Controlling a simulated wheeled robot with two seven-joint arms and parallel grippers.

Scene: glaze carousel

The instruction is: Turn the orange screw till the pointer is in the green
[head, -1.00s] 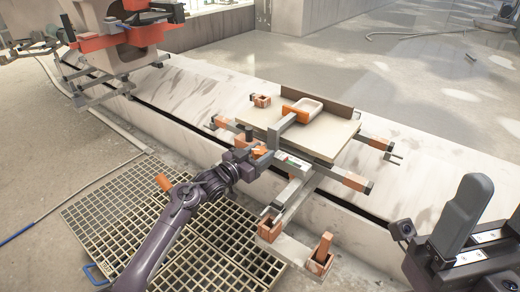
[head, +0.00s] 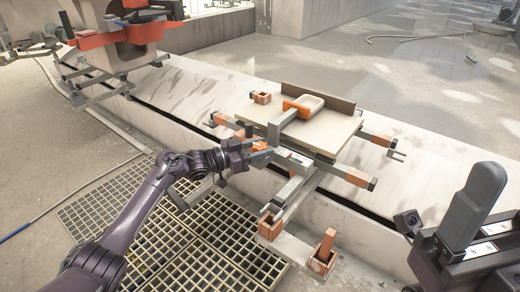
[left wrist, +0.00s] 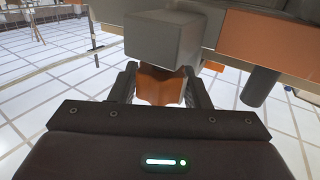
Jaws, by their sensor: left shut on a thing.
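The orange screw (left wrist: 160,86) shows between my left gripper's two fingers in the left wrist view, under a grey block (left wrist: 163,40). My left gripper (left wrist: 160,92) is shut on it. In the head view my left gripper (head: 262,155) is at the front left side of the tile-topped frame (head: 330,140), and the fingers mostly hide the screw. A pale gauge strip with small green and red marks (head: 293,158) lies just right of the gripper. Its pointer is too small to make out. Dark parts of my right arm (head: 465,215) stand at the right edge; its finger opening cannot be made out.
An orange-and-grey clamp (head: 297,107) sits on the tile top, with a small brick-coloured box (head: 261,97) behind. Orange-ended bars stick out around the frame. Two brick-coloured holders (head: 322,258) stand in front. A floor grate (head: 130,215) lies below left. A red machine (head: 120,35) stands far left.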

